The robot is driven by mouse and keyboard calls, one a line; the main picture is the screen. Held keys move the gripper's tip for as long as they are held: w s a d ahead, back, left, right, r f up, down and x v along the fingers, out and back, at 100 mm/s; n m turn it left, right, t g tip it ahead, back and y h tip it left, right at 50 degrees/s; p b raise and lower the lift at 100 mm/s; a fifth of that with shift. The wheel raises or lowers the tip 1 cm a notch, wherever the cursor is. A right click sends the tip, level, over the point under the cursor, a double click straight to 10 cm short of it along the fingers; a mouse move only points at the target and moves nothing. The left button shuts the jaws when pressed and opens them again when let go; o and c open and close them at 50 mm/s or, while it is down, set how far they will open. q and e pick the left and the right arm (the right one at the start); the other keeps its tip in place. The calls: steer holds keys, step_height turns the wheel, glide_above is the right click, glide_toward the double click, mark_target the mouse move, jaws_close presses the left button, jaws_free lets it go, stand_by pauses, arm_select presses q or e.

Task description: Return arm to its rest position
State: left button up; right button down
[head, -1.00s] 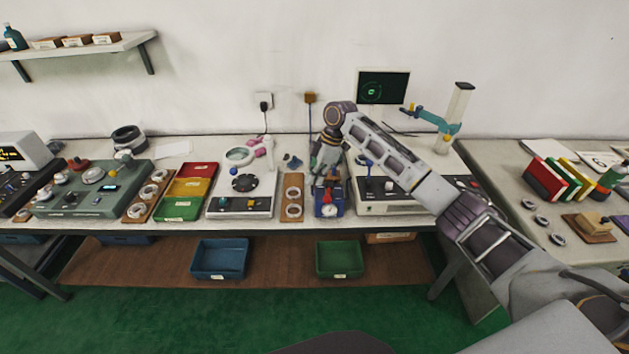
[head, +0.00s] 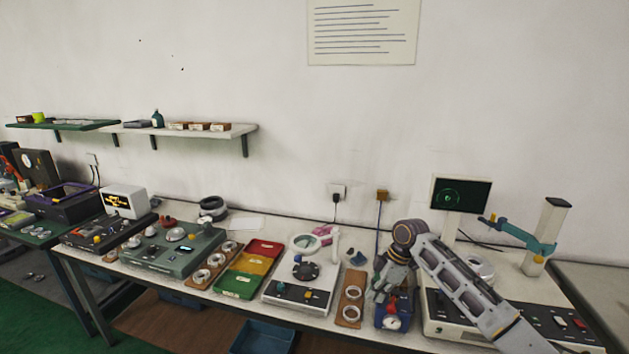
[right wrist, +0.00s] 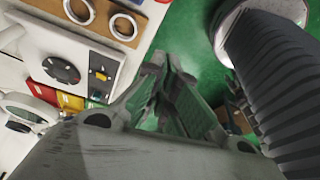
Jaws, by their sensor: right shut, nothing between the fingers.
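My right gripper (head: 384,292) hangs over the workbench, just above and behind a blue device with a dial (head: 393,322). Its arm comes in from the lower right. In the right wrist view the fingers of this gripper (right wrist: 168,72) are together with nothing between them. A wooden board (head: 349,303) with two bearing rings lies just left of the blue device; it also shows in the right wrist view (right wrist: 105,32). My left gripper is not in view.
A white device with a black disc (head: 303,272) and a red, yellow and green tray (head: 247,272) stand further left. Right of the gripper are a monitor (head: 461,196) and a post with a teal arm (head: 545,240). A blue bin (head: 262,337) is below the bench.

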steer(key=s+a+f+m, duration=0.2)
steer(key=s+a+f, duration=0.1)
steer(key=s+f, duration=0.15)
steer(key=s+a+f+m+t, duration=0.1)
steer(key=s+a+f, duration=0.15)
steer(key=s, duration=0.35)
steer(key=s+a+f+m, duration=0.2)
steer(key=s+f, duration=0.2)
steer(key=s, duration=0.2)
steer(key=s+d+r+m+t+h, duration=0.1)
steer(key=s+d+m+h, duration=0.1)
steer(key=s+d+m, duration=0.45)
steer(key=s+d+m+t+h, duration=0.1)
steer(key=s+d+m, duration=0.25)
steer(key=s, duration=0.65)
step_height(320, 180, down, 32)
steer(key=s+g, duration=0.1)
steer(key=s, duration=0.1)
steer(key=s+d+f, duration=0.2)
steer(key=s+f, duration=0.8)
steer(key=s, duration=0.1)
steer(key=s+d+f+g, duration=0.1)
steer(key=s+d+f, duration=0.1)
steer(key=s+f, duration=0.8)
steer(key=shift+s+d+f+n+h, duration=0.2)
steer(key=shift+s+f+n+h, duration=0.15)
steer(key=shift+s, duration=0.45)
